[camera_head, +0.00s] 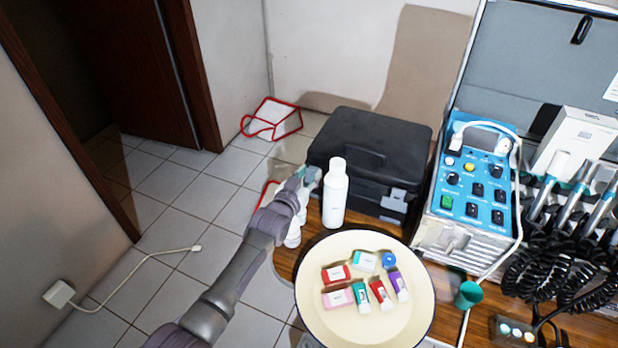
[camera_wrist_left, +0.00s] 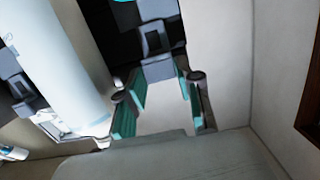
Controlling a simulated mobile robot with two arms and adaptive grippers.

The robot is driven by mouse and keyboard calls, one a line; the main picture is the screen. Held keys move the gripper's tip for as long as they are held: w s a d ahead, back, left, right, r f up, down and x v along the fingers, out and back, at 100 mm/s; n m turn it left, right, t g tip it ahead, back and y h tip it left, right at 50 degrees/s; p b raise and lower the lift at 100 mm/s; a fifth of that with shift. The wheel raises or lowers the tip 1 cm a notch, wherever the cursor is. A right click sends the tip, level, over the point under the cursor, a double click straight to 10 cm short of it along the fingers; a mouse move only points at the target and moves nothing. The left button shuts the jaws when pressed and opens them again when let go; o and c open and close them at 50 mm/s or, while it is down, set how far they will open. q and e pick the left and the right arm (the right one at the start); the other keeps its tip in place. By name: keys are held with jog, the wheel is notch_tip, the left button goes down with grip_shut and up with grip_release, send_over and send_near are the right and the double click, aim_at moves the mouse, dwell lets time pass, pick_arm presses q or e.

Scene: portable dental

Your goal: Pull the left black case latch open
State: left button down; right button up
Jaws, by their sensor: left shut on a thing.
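The black case (camera_head: 368,135) stands closed at the back of the table. Its left latch (camera_wrist_left: 157,42) is a grey tab on the dark case front in the left wrist view. In the head view the left latch is hidden behind the gripper and the white bottle. My left gripper (camera_head: 308,180) is at the case's left front, just left of the bottle. In the left wrist view its teal-padded fingers (camera_wrist_left: 163,100) are on both sides of the latch's lower part, and it is shut on the latch. The right latch (camera_head: 394,200) shows on the case front. My right gripper is not in view.
A white bottle (camera_head: 335,195) stands upright close beside my left gripper. A round cream tray (camera_head: 330,315) with several small boxes and tubes is in front. A blue dental unit (camera_head: 472,180) stands right of the case. Floor to the left is open.

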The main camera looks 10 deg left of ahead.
pick_arm(q)
jog(key=c, duration=1)
grip_release()
jog(key=shift+c, duration=0.2)
jog(key=v, duration=1.2)
